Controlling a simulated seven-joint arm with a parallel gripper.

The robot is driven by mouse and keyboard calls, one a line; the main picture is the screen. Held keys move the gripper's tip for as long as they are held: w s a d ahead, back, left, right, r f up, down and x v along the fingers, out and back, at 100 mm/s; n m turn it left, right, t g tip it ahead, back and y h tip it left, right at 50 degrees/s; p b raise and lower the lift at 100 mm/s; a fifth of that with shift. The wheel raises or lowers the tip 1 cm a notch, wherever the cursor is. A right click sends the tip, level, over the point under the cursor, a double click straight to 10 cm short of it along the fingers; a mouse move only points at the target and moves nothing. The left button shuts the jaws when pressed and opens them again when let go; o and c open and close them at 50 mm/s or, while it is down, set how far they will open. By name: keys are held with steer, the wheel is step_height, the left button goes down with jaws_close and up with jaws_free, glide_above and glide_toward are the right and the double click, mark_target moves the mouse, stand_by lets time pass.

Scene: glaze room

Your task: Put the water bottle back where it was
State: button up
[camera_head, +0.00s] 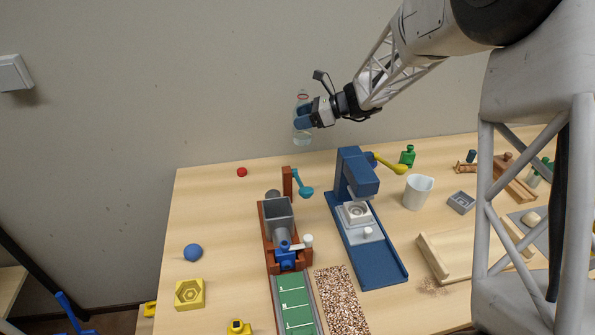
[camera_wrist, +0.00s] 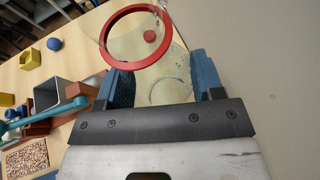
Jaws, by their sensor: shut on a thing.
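The water bottle (camera_head: 302,133) is clear and see-through, with a red ring near its top. My gripper (camera_head: 304,118) is shut on it and holds it upright in the air, above the back edge of the table and in front of the wall. In the wrist view the bottle's red ring (camera_wrist: 137,37) is close to the camera, and the bottle's clear body sits between the two blue fingers of my gripper (camera_wrist: 152,85). The bottle's base is clear of the tabletop in the head view. No marked spot for the bottle shows.
A red ball (camera_head: 241,172) lies near the table's back left. A blue press (camera_head: 358,175) and a brown device with a grey hopper (camera_head: 279,215) stand mid-table. A white cup (camera_head: 418,192) and green weight (camera_head: 407,156) are to the right. The left back tabletop (camera_head: 210,205) is mostly free.

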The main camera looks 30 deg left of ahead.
mark_target(294, 139)
steer(key=shift+s+a+f+n+g, duration=0.15)
steer(key=shift+s+a, duration=0.05)
steer(key=shift+s, duration=0.2)
steer(key=shift+s+a+f+n+g, duration=0.15)
steer(key=shift+s+a, duration=0.05)
steer(key=shift+s, duration=0.2)
steer(key=shift+f, duration=3.1)
steer(key=shift+f, duration=1.9)
steer(key=shift+f, duration=0.15)
steer(key=o, duration=1)
steer(key=shift+o, duration=0.2)
